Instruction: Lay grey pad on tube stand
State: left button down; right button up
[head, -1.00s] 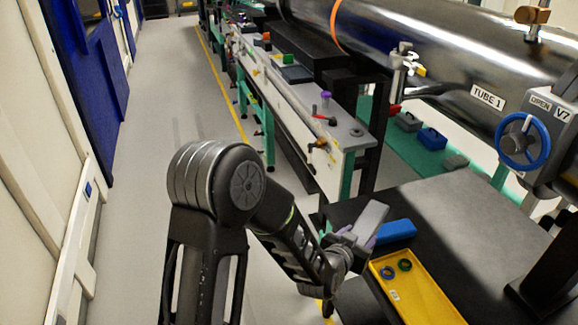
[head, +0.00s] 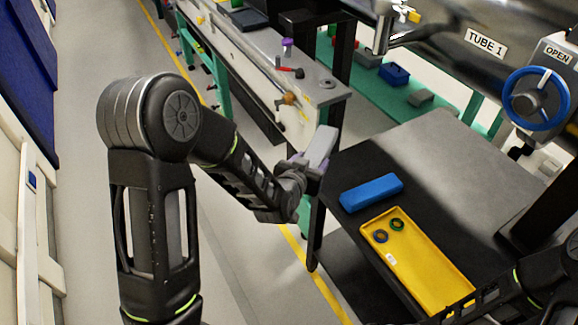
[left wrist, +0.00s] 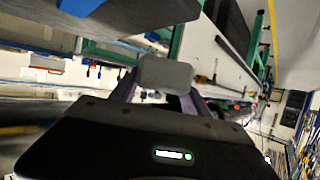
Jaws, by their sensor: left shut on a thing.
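The grey pad (head: 320,147) is a small light-grey block. My left gripper (head: 312,168) is shut on it and holds it tilted up, clear of the black table's left edge in the picture. In the left wrist view the grey pad (left wrist: 165,73) sits between the purple-tinted fingers. Under the steel tube marked TUBE 1 (head: 484,43) is a green stand deck (head: 385,105), which looks like the tube stand. A blue block (head: 394,74) and a grey block (head: 420,98) lie on it. My right gripper's fingers are out of view; only part of that arm shows at lower right.
The black table (head: 440,165) carries a blue block (head: 371,193) and a yellow tray (head: 432,272) with two rings. A white bench (head: 262,80) with small tools stands beyond my left gripper. A blue valve wheel (head: 537,98) is at right. Open floor lies left.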

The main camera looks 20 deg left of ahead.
aim_at(317, 149)
pick_arm(q)
jog(key=shift+w+r+m+h+b, duration=0.4)
jog(key=shift+w+b, duration=0.1)
jog(key=shift+w, duration=0.1)
jog(key=shift+w+r+m+h+b, duration=0.3)
jog(key=shift+w+m+h+b, duration=0.15)
jog(key=shift+w, duration=0.1)
jog(key=shift+w+a+r+m+h+b, duration=0.1)
jog(key=shift+w+r+m+h+b, duration=0.15)
jog(key=shift+h+b, duration=0.2)
jog(key=shift+a+m+g+h+b, duration=0.3)
jog(key=shift+m+h+b, duration=0.4)
jog(key=shift+m+h, duration=0.15)
jog(key=shift+s+a+f+m+h+b, duration=0.15)
jog(key=shift+f+m+h+b, duration=0.15)
jog(key=shift+h, duration=0.25)
jog(key=s+a+f+m+g+h+b, duration=0.2)
jog(key=s+a+f+m+b, duration=0.1)
jog(key=s+a+f, duration=0.1)
jog(key=shift+h, duration=0.4)
jog(key=shift+w+f, duration=0.1)
jog(key=shift+f, duration=0.1)
